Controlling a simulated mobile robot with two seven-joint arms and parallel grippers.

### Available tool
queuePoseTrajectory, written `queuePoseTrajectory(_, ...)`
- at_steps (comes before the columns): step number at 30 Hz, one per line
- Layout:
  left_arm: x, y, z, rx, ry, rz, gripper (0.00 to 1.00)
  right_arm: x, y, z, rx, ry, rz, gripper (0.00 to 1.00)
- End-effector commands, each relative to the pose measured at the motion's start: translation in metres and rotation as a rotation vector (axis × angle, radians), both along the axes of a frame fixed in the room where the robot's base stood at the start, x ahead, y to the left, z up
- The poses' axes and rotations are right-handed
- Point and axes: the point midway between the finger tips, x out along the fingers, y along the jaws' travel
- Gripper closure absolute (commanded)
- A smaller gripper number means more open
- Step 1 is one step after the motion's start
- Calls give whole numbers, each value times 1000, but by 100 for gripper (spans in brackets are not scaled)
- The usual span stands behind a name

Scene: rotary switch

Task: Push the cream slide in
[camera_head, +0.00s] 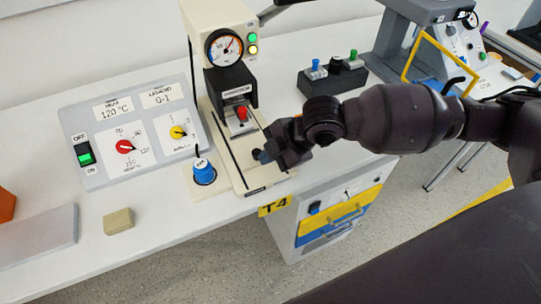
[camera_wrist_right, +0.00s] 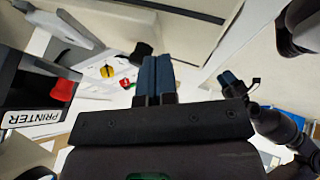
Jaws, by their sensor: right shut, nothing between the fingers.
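The cream slide (camera_head: 252,174) lies in the base of the cream printer machine (camera_head: 215,18), on the table, and reaches toward the table's front edge. A dark knob (camera_head: 257,154) shows on it, close to my right gripper's tips. A red part (camera_head: 242,113) sits at the slide's back end, under the black print head (camera_head: 231,86); a red part also shows in the right wrist view (camera_wrist_right: 62,90). My right gripper (camera_head: 264,157) is shut and empty, low over the slide's front right side; its dark blue fingers (camera_wrist_right: 155,76) are together. I cannot tell whether they touch the knob. My left gripper is out of view.
A blue knob (camera_head: 203,172) stands left of the slide. A grey control panel (camera_head: 134,133) with dials is farther left, with a tan block (camera_head: 118,222) in front. A black box with several knobs (camera_head: 333,76) is behind my right arm. The table's front edge is close.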

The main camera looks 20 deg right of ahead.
Motion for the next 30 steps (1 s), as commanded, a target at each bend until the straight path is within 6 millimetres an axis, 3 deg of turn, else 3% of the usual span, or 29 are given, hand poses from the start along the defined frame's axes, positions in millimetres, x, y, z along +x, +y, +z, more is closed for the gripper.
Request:
queuePoseTrajectory(4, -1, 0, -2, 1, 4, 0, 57, 5, 0, -1, 0, 0, 0, 100)
queuePoseTrajectory(13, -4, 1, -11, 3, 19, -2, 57, 44, 1, -1, -1, 0, -1, 100)
queuePoseTrajectory(30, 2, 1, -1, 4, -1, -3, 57, 46, 1, 4, 1, -10, -3, 100)
